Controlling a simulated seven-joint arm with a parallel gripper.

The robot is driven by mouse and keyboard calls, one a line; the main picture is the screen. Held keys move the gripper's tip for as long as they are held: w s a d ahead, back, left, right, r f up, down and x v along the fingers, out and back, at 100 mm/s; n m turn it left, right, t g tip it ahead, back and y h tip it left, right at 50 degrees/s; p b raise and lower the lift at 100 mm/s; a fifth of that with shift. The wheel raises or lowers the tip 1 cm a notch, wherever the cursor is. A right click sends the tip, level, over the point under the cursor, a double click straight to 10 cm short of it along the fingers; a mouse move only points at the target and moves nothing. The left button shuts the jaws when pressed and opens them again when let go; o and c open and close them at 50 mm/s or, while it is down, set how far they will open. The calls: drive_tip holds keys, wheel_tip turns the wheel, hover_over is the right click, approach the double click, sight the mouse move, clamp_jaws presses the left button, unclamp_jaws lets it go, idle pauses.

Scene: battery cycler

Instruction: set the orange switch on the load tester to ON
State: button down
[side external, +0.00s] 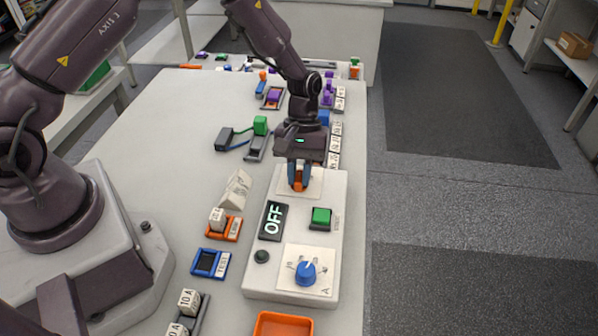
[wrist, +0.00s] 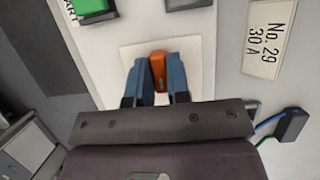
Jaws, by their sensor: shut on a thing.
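The load tester (side external: 256,283) is a long white box on the table, and its display (side external: 272,220) reads OFF. The orange switch (side external: 298,186) stands on a pale plate at the far end of the box; it also shows in the wrist view (wrist: 158,72). My gripper (side external: 299,176) is above that plate with its blue fingers down. In the wrist view my gripper (wrist: 158,80) has one finger on each side of the orange switch, shut on it. The fingers hide the sides of the switch.
On the tester are a green button (side external: 320,217), a blue knob (side external: 306,273) and a black button (side external: 262,257). An orange tray (side external: 283,324) lies at the near end. Small labelled blocks and holders stand left of the tester.

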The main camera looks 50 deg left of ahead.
drive_tip(key=m, duration=0.2)
drive_tip(key=m+y, duration=0.1)
drive_tip(key=m, duration=0.1)
drive_tip(key=shift+g+y, duration=0.3)
drive_tip(key=shift+g, duration=0.1)
drive_tip(key=shift+m+y, duration=0.6)
drive_tip(key=shift+m, duration=1.3)
drive_tip(key=shift+w, duration=0.1)
drive_tip(key=c, duration=1.1)
unclamp_jaws()
drive_tip(key=v, duration=1.3)
drive_tip(key=shift+w, duration=0.2)
